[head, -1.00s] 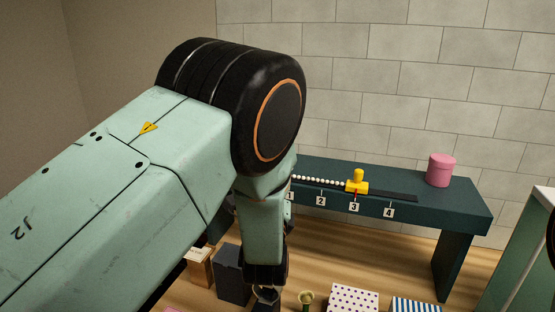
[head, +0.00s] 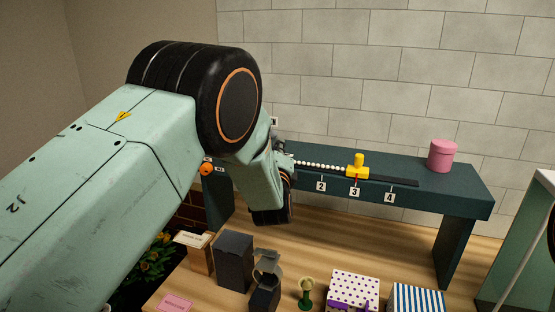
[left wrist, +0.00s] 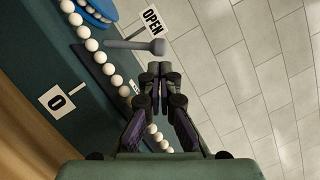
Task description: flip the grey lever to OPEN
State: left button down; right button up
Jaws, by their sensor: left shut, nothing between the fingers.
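In the left wrist view the grey lever (left wrist: 135,44) extends from the dark teal bench to a rounded knob. A white OPEN sign (left wrist: 152,22) is just above the knob in that picture. My left gripper (left wrist: 158,68) is shut and empty, its fingertips just below the knob with a small gap in the picture. I cannot tell the true depth between them. In the head view my left arm's wrist is in front of the bench's left part and hides the lever and the fingers. My right gripper is not in view.
The teal bench (head: 455,195) carries a row of white beads (head: 320,165), a yellow slider (head: 357,166) and a pink round box (head: 442,156). Below stand a dark box (head: 233,262), a dotted box (head: 352,290) and a striped box (head: 418,298).

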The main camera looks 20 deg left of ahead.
pick_arm(q)
jog(key=shift+w+a+r, duration=0.15)
jog(key=shift+w+a, duration=0.15)
jog(key=shift+w, duration=0.05)
jog(key=shift+w+d, duration=0.15)
jog(key=shift+w, duration=0.1)
jog(key=shift+s, duration=0.1)
